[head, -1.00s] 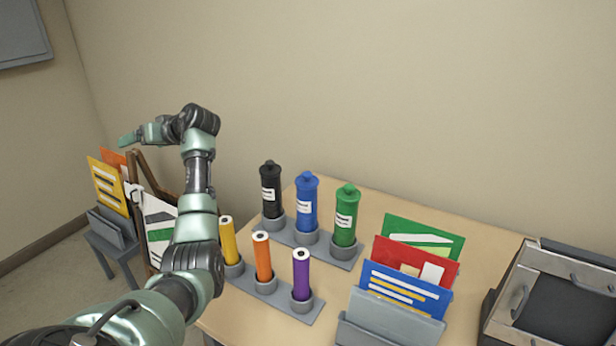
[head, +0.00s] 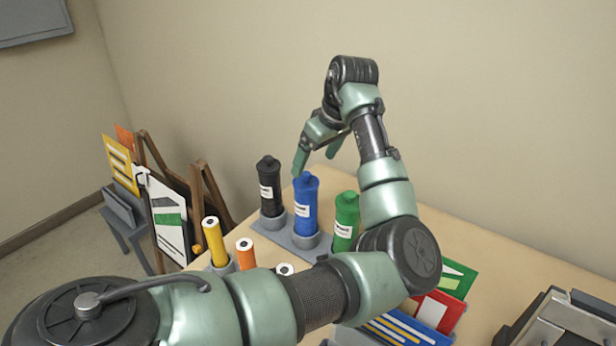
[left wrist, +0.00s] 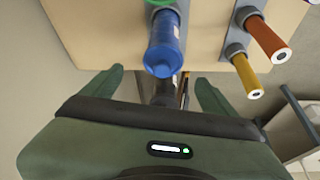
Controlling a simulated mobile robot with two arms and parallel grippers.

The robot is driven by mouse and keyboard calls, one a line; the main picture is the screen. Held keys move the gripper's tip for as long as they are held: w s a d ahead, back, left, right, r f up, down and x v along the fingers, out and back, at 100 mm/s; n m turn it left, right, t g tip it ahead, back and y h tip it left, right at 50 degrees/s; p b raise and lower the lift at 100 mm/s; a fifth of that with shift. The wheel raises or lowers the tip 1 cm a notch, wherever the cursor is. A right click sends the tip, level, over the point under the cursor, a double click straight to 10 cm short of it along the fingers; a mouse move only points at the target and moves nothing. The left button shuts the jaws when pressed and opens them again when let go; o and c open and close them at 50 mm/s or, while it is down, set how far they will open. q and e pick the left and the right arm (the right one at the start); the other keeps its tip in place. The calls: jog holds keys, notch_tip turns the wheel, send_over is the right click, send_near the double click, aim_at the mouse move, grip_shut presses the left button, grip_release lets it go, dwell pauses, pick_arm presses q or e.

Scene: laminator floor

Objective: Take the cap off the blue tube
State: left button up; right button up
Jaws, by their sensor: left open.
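The blue tube (head: 306,212) stands upright in the middle holder of a grey rack, with its blue cap (head: 304,178) on top. My left gripper (head: 316,164) is open and empty, pointing down just above the cap. In the left wrist view the blue tube (left wrist: 163,45) shows between and ahead of the spread fingers of my left gripper (left wrist: 158,88); they appear apart from it. My right gripper is not in view.
A black tube (head: 269,188) and a green tube (head: 345,218) stand close on either side. Yellow (head: 214,242) and orange (head: 245,254) rolls stand in front. Coloured folders (head: 440,305) and a machine (head: 560,322) are at right.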

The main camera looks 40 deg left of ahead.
aim_at(310, 176)
pick_arm(q)
jog(key=shift+s+a+f+p, duration=0.15)
jog(key=shift+f+p, duration=0.15)
jog(key=shift+f, duration=0.2)
jog(key=shift+s+a+f+p, duration=0.1)
jog(key=shift+f+p, duration=0.15)
jog(key=shift+f, duration=0.25)
jog(key=p+x, duration=0.1)
jog(key=x, duration=0.1)
jog(key=shift+w+f, duration=0.1)
jog(key=shift+f, duration=0.25)
jog(key=shift+a+f, duration=0.25)
jog(key=shift+f, duration=0.3)
jog(key=c, duration=1.4)
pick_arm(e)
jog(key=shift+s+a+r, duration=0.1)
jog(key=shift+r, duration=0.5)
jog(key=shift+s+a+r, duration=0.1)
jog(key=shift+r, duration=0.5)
